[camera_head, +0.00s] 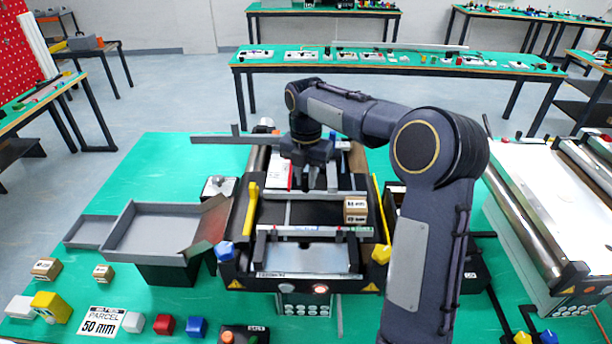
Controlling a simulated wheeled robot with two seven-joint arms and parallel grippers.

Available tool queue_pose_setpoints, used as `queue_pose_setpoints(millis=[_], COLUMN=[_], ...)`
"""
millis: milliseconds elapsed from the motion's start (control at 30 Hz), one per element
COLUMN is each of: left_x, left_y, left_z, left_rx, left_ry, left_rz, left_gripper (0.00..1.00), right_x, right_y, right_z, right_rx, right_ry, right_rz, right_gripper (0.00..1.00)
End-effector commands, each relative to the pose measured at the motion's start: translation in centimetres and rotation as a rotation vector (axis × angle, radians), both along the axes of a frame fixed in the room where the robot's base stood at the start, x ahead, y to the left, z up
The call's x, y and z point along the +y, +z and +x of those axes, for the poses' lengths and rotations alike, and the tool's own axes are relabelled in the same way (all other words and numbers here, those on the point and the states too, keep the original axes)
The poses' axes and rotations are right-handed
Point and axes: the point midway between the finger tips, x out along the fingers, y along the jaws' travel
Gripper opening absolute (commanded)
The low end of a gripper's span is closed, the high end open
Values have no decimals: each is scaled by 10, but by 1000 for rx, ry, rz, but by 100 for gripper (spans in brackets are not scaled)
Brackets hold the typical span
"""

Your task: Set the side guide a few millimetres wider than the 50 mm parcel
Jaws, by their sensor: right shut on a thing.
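A small brown box parcel (355,209) with a white label sits on the dark belt of the middle conveyor (312,210), at the belt's right side. My right gripper (311,184) reaches over the far part of this belt, pointing down, behind and left of the parcel. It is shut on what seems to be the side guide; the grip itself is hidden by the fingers. A thin grey strip (287,213) runs along the belt below the gripper, left of the parcel. A white card (102,320) reads PARCEL 50 mm. My left gripper does not show.
Yellow bars (250,209) flank the belt. A grey tray (150,236) stands left of the conveyor. Small boxes and coloured blocks (163,324) lie at the front left. Another conveyor (560,215) stands at the right. The green table (165,160) is clear at the back left.

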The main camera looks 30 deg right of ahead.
Motion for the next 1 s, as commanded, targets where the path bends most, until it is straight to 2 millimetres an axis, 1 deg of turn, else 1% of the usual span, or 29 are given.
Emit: queue_pose_setpoints(millis=[133,200,300,600,633,767,1000], left_x=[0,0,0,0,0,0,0], left_y=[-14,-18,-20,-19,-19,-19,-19], left_z=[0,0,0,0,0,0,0], left_rx=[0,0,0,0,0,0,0], left_ry=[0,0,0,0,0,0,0], left_rz=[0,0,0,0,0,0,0], left_gripper=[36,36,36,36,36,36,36], right_x=[13,20,24,25,25,25,25], right_y=[-2,-2,-1,0,0,0,0], right_z=[-21,-31,-40,-41,-41,-41,-41], right_rx=[-1,-1,0,0,0,0,0], right_ry=[2,2,1,1,1,0,0], right_rz=[1,1,0,0,0,0,0], right_gripper=[0,0,0,0,22,39,40])
